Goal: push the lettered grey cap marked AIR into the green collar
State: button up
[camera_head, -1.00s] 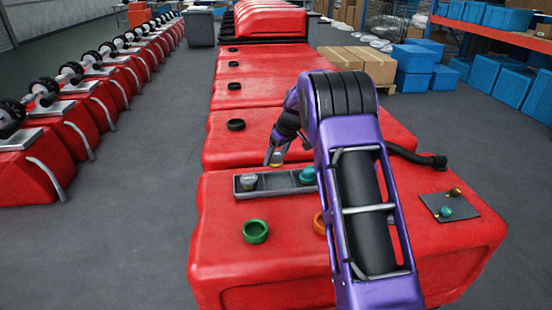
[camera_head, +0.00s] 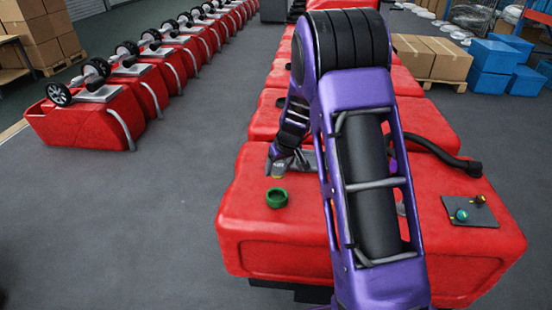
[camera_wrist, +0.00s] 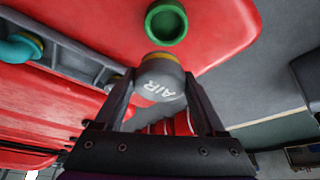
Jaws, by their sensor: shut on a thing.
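The lettered grey cap (camera_wrist: 160,82) has a yellow band at its far end, and the letters AIR face my wrist camera. My gripper (camera_wrist: 160,88) is shut on it, one finger on each side. In the head view my gripper (camera_head: 279,166) holds the cap (camera_head: 278,171) up near the front left of the red tank. The green collar (camera_head: 276,198) sits open and empty on the tank top, just nearer the camera than the cap. In the wrist view the collar (camera_wrist: 166,22) is just beyond the cap, apart from it.
A grey tray (camera_wrist: 72,52) with a teal cap (camera_wrist: 20,45) lies beside my gripper; my arm hides much of it in the head view. A dark pad (camera_head: 462,212) with small fittings lies at the tank's right. The tank's left edge is close to the collar.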

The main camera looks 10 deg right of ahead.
aim_at(279, 179)
jog(key=shift+s+a, duration=0.2)
jog(key=shift+s, duration=0.2)
jog(key=shift+f+b, duration=1.65)
jog(key=shift+f, duration=1.05)
jog(key=shift+f+b, duration=0.35)
jog(key=shift+b, duration=0.1)
jog(key=shift+f+b, duration=1.3)
jog(key=shift+b, duration=0.5)
